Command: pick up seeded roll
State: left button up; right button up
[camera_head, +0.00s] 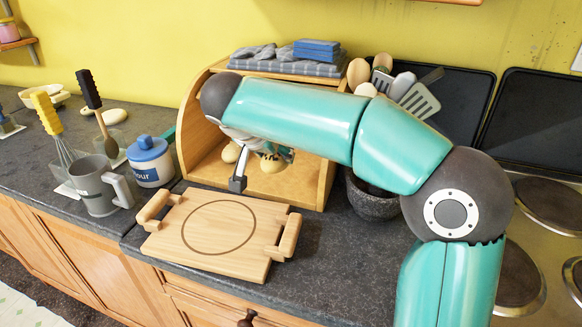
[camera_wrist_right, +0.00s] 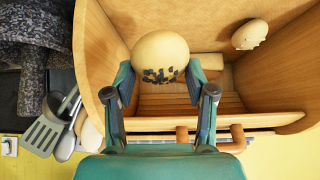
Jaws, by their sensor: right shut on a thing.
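The seeded roll (camera_wrist_right: 160,52) is round and pale tan with a patch of dark seeds. In the right wrist view it sits between the two fingers of my right gripper (camera_wrist_right: 160,82), which is shut on it. In the head view the roll (camera_head: 271,163) shows partly behind my gripper (camera_head: 258,170), in the open front of the wooden bread bin (camera_head: 312,182). I cannot tell whether it touches the bin floor. My left gripper is not in view.
Another roll (camera_wrist_right: 250,33) lies in the bin. A wooden board with handles (camera_head: 218,232) lies in front. A flour jar (camera_head: 150,161) and a grey jug (camera_head: 98,186) stand left. Folded cloths (camera_head: 285,66) lie on top.

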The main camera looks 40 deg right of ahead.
aim_at(269, 165)
jog(key=shift+s+a+r+b, duration=0.2)
jog(key=shift+s+a, duration=0.25)
jog(key=shift+a, duration=0.5)
jog(key=shift+s+a+r+b, duration=0.1)
jog(key=shift+s+a+b, duration=0.3)
jog(key=shift+a, duration=0.5)
jog(key=shift+s+a, duration=0.2)
jog(key=shift+a, duration=0.05)
jog(key=shift+r, duration=0.15)
